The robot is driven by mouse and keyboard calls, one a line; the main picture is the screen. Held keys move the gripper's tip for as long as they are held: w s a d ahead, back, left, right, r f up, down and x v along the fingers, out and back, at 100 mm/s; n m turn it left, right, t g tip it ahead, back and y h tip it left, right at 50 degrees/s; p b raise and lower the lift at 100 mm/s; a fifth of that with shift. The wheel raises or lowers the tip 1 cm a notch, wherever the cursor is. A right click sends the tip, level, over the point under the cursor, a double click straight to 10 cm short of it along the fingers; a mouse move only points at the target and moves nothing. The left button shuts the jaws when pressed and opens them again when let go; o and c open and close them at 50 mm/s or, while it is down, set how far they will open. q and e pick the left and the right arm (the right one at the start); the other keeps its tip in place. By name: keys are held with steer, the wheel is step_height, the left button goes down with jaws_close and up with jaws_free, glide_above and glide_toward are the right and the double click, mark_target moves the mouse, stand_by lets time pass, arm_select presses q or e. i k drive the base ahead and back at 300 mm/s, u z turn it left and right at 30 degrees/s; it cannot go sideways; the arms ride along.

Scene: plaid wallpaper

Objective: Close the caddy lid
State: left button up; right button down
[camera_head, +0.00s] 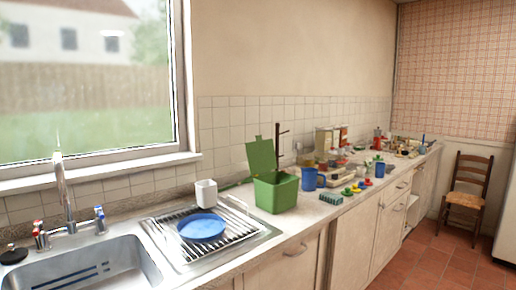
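A green caddy (275,193) stands on the counter to the right of the drying rack. Its green lid (261,155) is open and stands nearly upright at the back left of the box. A thin brown branch-like post rises just behind the caddy, to the right of the lid. I cannot tell whether it touches the caddy. Neither of my grippers shows in the head view.
A blue plate (203,228) and a white cup (206,193) sit left of the caddy at the drying rack (160,238). A blue mug (309,179) and a green block-like item (331,198) stand close on the right.

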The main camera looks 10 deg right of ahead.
mark_target(260, 154)
steer(key=u, duration=0.2)
steer(key=i, duration=0.9)
steer(key=z, duration=0.65)
